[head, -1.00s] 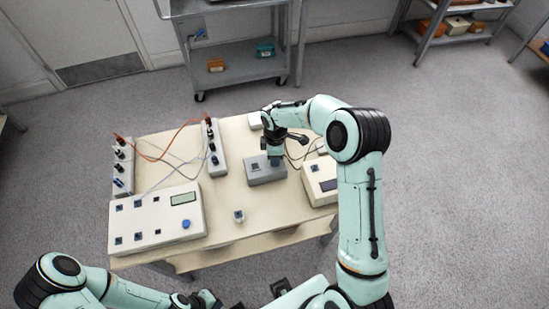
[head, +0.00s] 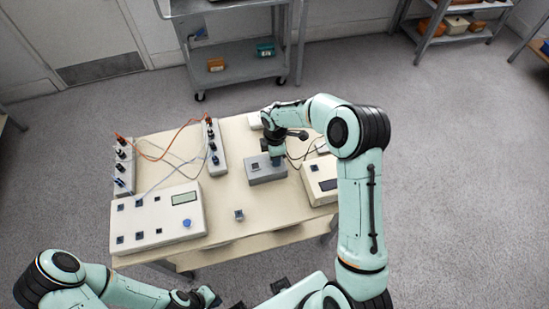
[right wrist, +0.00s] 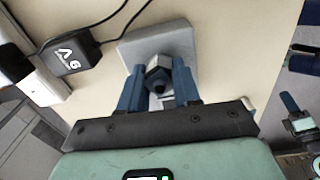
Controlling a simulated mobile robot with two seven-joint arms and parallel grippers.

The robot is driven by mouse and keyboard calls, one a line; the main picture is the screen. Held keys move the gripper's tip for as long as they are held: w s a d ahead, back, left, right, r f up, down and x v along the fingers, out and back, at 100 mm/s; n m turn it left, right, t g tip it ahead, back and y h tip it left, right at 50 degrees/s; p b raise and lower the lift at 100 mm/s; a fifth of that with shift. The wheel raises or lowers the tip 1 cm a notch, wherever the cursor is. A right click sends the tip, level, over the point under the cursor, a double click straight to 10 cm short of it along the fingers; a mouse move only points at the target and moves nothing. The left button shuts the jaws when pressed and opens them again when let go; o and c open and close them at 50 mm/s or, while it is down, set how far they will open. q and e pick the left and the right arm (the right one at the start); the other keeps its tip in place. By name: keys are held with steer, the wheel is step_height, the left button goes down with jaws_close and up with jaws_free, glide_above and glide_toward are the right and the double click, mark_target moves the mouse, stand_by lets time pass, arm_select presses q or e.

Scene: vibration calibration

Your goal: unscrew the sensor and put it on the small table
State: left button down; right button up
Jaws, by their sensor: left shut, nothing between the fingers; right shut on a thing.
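The sensor (right wrist: 157,76) is a small grey hexagonal piece with a dark centre in the right wrist view. It sits over a grey block (right wrist: 183,42), which stands on the beige table in the head view (head: 264,174). My right gripper (head: 275,158) is right above the block's back edge. In the right wrist view its blue fingers (right wrist: 158,88) are shut on the sensor from both sides. I cannot tell whether the sensor is still threaded to the block. In the head view the fingers hide it. My left gripper (head: 210,298) is shut and empty at the bottom edge, in front of the table.
The beige table (head: 280,213) also bears a control box (head: 160,228), terminal strips (head: 215,150) with cables, a display box (head: 322,180) and a small dark-topped cube (head: 239,215). A black adapter (right wrist: 72,57) lies near the block. A grey cart (head: 235,80) stands behind.

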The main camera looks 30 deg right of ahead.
arm_select(q)
steer(key=shift+w+r+p, duration=0.45)
steer(key=shift+r, duration=0.1)
arm_select(e)
steer(key=shift+s+f+n, duration=0.15)
steer(key=shift+n, duration=0.5)
steer(key=shift+s+f+n, duration=0.1)
steer(key=shift+f+n, duration=0.05)
steer(key=shift+n, duration=0.5)
steer(key=o, duration=1.1)
steer(key=shift+w+r, duration=0.1)
steer(key=shift+w, duration=0.05)
steer(key=shift+c, duration=0.3)
arm_select(q)
steer(key=shift+s+f+b, duration=0.3)
steer(key=shift+f, duration=0.1)
arm_select(e)
steer(key=shift+m, duration=1)
arm_select(q)
steer(key=shift+s+f, duration=0.15)
steer(key=shift+f, duration=0.05)
arm_select(e)
steer(key=shift+w+m, duration=0.1)
steer(key=shift+m, duration=0.5)
